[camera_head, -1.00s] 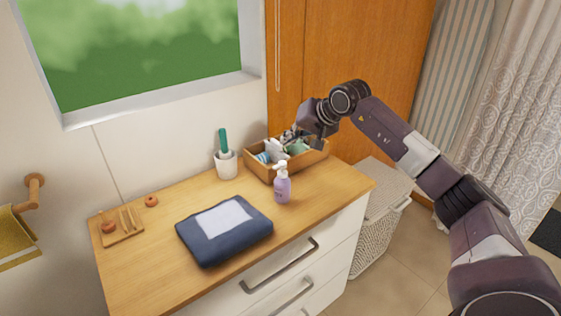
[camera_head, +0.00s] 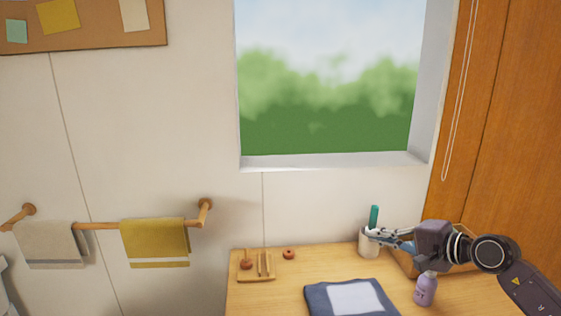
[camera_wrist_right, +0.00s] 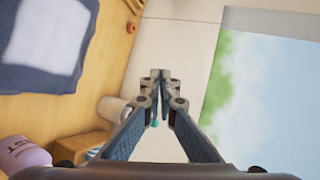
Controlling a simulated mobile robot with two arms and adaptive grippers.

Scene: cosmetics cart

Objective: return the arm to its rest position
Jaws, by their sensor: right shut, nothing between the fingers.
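My right gripper (camera_head: 374,233) is shut and empty. In the head view it comes in from the lower right and appears in front of the white cup (camera_head: 368,246) that holds a teal-handled item (camera_head: 374,215). The right wrist view shows its fingertips (camera_wrist_right: 160,76) together, with the wall behind them. The cup also shows in the wrist view (camera_wrist_right: 110,108), left of the fingers. The lavender bottle (camera_head: 426,290) stands on the cart top below the gripper's wrist. My left gripper is not in view.
The wooden cart top (camera_head: 285,282) bears a folded navy cloth (camera_head: 320,300) with a pale patch and a small wooden tray (camera_head: 256,278). A wooden box (camera_head: 403,262) is mostly hidden behind my right arm. A towel rail (camera_head: 97,226) and window sill (camera_head: 330,161) are on the wall.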

